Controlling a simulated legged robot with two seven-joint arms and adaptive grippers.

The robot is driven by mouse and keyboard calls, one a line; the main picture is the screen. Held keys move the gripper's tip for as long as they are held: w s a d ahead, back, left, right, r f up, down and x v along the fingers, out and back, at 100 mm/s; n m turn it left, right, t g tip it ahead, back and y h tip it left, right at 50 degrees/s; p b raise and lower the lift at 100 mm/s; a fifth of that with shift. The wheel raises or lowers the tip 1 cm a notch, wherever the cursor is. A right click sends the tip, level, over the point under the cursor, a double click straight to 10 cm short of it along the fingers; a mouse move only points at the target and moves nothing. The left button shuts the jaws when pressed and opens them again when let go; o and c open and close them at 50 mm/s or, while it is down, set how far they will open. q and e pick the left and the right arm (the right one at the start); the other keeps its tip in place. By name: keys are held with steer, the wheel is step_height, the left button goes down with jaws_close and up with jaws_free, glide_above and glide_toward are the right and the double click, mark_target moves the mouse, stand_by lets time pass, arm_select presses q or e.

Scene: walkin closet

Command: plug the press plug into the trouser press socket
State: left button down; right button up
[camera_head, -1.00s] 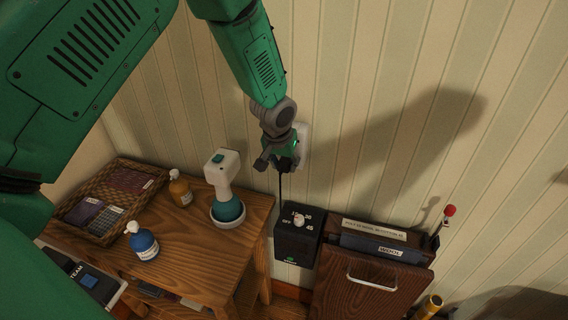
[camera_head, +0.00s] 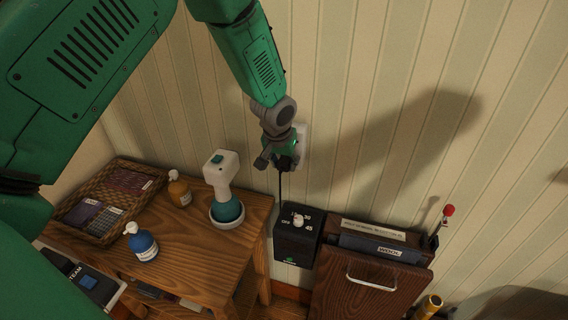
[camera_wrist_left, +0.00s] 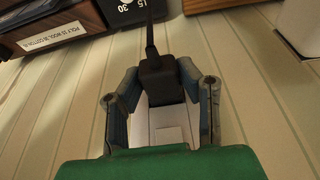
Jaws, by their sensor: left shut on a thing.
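My left gripper (camera_head: 280,162) is at the striped wall, in front of the white socket plate (camera_head: 302,140). In the left wrist view its fingers (camera_wrist_left: 160,95) are shut on the black press plug (camera_wrist_left: 160,80), one finger on each side. The plug's cord (camera_wrist_left: 149,35) runs from it toward the black timer box (camera_head: 298,240), and also shows hanging below the gripper in the head view. A white plate (camera_wrist_left: 160,130) shows just beyond the plug; the gripper hides the contact area, so I cannot tell whether the plug is in the socket. My right gripper is not in view.
The wooden trouser press (camera_head: 370,285) stands at the wall right of the timer box. A wooden table (camera_head: 185,240) at left bears a steamer (camera_head: 222,185), a blue bottle (camera_head: 143,243), an amber bottle (camera_head: 180,190) and a wicker tray (camera_head: 121,162). The wall right of the socket is bare.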

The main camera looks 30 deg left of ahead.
arm_select(q)
steer(key=shift+w, duration=0.2)
steer(key=c, duration=1)
jaws_free()
steer(key=shift+w, duration=0.1)
steer(key=shift+c, duration=0.2)
steer(key=shift+a, duration=0.1)
steer(key=shift+r, duration=0.45)
steer(key=v, duration=1)
steer(key=shift+r, duration=0.4)
